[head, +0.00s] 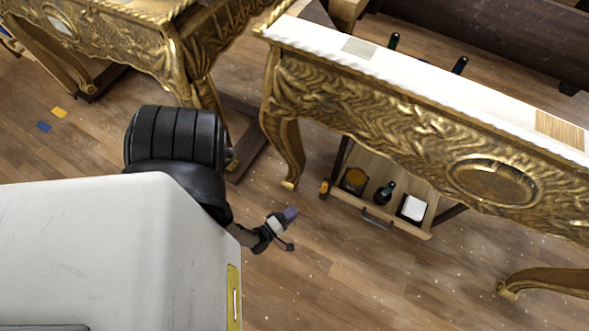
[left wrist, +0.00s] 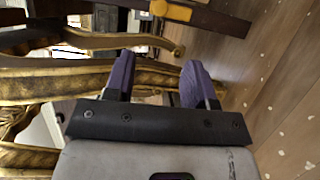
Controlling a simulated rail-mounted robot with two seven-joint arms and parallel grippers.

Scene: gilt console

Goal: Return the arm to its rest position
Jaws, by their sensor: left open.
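My left arm (head: 178,140) reaches in from the left of the head view, partly hidden behind a large pale body part of mine. My left gripper (head: 290,230) has purple fingertips and hangs over the wooden floor, in front of the gilt console. In the left wrist view the gripper (left wrist: 158,75) has its two purple fingers apart, with nothing held between them. The gripper stands clear of the console and of the drawer in the head view. My right gripper is not in view.
The gilt console (head: 380,125) has a white top. Below it a pulled-out wooden drawer (head: 346,203) holds an amber-topped jar (head: 354,180), a dark bottle (head: 385,193) and a white-topped box (head: 413,208). Another gilt table (head: 120,45) stands upper left. Floor lies open at lower middle.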

